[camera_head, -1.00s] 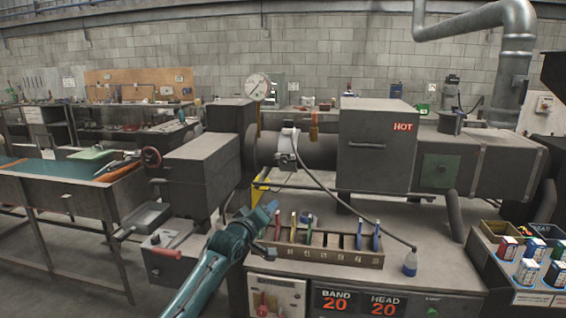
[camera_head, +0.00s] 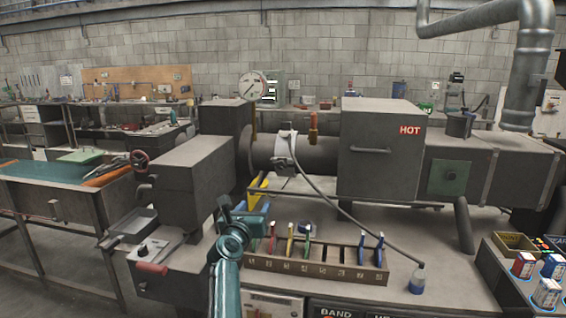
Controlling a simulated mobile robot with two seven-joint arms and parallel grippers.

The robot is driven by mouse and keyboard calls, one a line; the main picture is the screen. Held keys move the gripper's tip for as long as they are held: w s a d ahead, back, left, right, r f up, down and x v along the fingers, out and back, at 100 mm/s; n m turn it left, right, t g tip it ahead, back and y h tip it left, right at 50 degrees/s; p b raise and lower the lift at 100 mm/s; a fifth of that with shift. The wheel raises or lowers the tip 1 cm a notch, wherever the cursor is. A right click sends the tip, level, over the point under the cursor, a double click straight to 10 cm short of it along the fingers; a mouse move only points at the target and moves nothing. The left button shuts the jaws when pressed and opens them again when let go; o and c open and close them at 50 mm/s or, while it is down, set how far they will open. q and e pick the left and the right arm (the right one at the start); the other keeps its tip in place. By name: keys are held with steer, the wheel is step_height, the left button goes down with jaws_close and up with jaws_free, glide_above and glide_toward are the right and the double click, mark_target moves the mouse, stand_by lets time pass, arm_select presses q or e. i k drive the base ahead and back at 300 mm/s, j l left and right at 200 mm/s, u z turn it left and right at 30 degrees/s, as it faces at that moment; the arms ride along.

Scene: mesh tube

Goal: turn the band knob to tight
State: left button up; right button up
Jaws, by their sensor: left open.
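A pale band (camera_head: 285,152) wraps the dark barrel (camera_head: 315,155), with a cable running from it down to the right. A small fitting sits under the band; I cannot tell whether it is the band knob. A small dark knob (camera_head: 143,248) stands on the grey box at the lower left, and its label cannot be read. My left gripper (camera_head: 252,212) is open, in front of and below the barrel, left of the band and apart from it. Its fingers are small and partly hidden by the teal wrist. My right gripper is out of view.
A slotted rack (camera_head: 315,270) with coloured tabs stands just right of my left arm. A hot box (camera_head: 380,150) marked HOT is at the right.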

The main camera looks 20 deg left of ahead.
mark_target(281, 164)
steer(key=i+j, duration=0.15)
steer(key=i, duration=0.45)
steer(key=i+j, duration=0.15)
steer(key=i, duration=0.45)
steer(key=z, duration=0.05)
